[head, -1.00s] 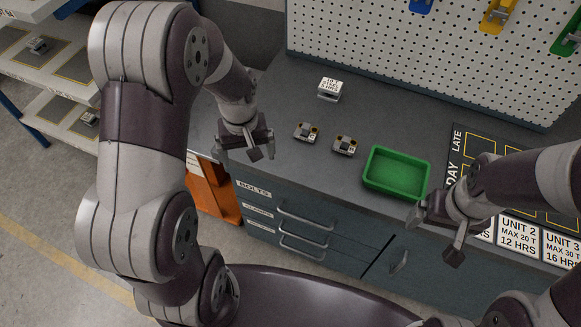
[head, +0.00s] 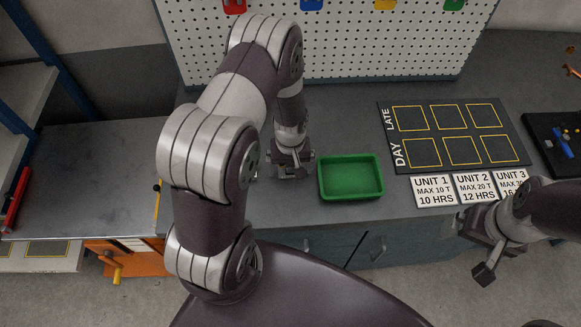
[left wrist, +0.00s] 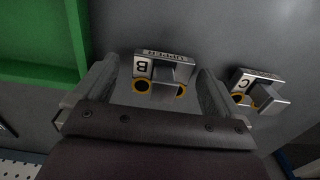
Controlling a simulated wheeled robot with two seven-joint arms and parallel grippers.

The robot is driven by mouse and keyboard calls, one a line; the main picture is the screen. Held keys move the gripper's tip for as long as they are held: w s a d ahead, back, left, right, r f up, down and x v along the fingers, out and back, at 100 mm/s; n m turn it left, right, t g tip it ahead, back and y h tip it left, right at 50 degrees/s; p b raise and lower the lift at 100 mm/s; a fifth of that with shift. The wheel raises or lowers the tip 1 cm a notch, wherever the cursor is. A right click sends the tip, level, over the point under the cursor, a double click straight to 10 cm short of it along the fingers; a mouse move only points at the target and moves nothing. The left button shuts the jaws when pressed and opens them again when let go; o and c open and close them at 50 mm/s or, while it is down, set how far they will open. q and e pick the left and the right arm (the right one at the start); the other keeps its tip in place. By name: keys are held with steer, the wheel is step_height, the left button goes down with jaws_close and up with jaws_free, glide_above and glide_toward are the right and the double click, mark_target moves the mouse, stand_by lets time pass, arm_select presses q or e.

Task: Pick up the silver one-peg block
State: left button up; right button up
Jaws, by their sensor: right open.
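A silver block marked B (left wrist: 163,72), with dark orange-ringed holes and a raised silver part, lies between my left gripper's fingers in the left wrist view. My left gripper (head: 291,172) is open, with a finger on each side of block B; it also shows in the left wrist view (left wrist: 158,92). A similar silver block marked C (left wrist: 257,92) lies just outside the right finger. I cannot tell the peg count of either block for sure. In the head view my left arm and gripper mostly hide the blocks. My right gripper (head: 480,250) is open and empty at the counter's front edge.
A green bin (head: 351,197) stands just right of my left gripper, and its wall is close in the left wrist view (left wrist: 45,72). A black board with yellow squares (head: 455,136) and white unit cards (head: 434,190) lie further right. A pegboard (head: 390,55) rises behind.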

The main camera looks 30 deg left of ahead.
arm_select(q)
steer(key=shift+w+a+f, duration=0.1)
steer(key=shift+a, duration=0.2)
steer(key=c, duration=1.4)
steer(key=shift+d, duration=0.15)
